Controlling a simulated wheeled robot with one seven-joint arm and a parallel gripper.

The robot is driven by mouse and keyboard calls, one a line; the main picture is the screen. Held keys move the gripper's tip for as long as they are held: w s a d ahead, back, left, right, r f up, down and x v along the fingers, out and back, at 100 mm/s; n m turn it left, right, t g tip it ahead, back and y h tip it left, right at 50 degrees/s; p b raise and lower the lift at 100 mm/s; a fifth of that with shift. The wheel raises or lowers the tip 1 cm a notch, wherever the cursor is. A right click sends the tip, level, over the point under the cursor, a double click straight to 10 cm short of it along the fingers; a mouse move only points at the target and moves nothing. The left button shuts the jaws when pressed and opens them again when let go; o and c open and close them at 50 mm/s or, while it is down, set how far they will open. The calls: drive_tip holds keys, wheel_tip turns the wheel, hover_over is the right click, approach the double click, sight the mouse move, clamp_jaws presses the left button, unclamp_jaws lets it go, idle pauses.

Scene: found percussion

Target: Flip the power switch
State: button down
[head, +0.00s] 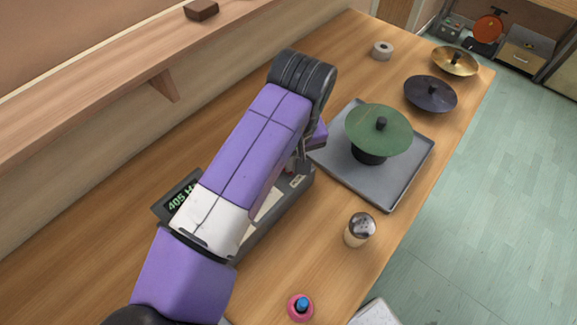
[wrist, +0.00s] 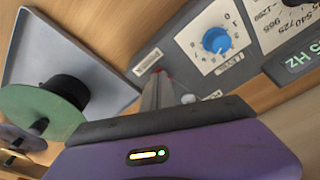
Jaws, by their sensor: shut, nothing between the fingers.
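The grey tone unit (head: 262,238) with a green "405 H" readout (head: 180,200) sits on the wooden bench, mostly hidden by my arm in the head view. In the wrist view, its panel (wrist: 245,72) has a blue knob (wrist: 216,40) on a white dial. A small label (wrist: 148,62), too small to read surely, and a bit of red (wrist: 164,71) lie at the panel's near edge, by my fingertips. The power switch cannot be made out clearly; the red bit may be part of it. My gripper (wrist: 158,78) is shut and empty, close to that edge. Contact cannot be told.
A grey tray (head: 395,188) holding a green cymbal-like disc (head: 375,128) on a black base stands right of the unit. A dark disc (head: 430,94), a brass disc (head: 455,60), a tape roll (head: 382,50), a shaker jar (head: 360,229) and a pink bottle (head: 300,308) stand along the bench.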

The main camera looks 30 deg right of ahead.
drive_tip(key=shift+f, duration=0.2)
drive_tip(key=shift+r, duration=0.15)
drive_tip(key=shift+r+p, duration=3.1)
drive_tip(key=shift+r, duration=0.3)
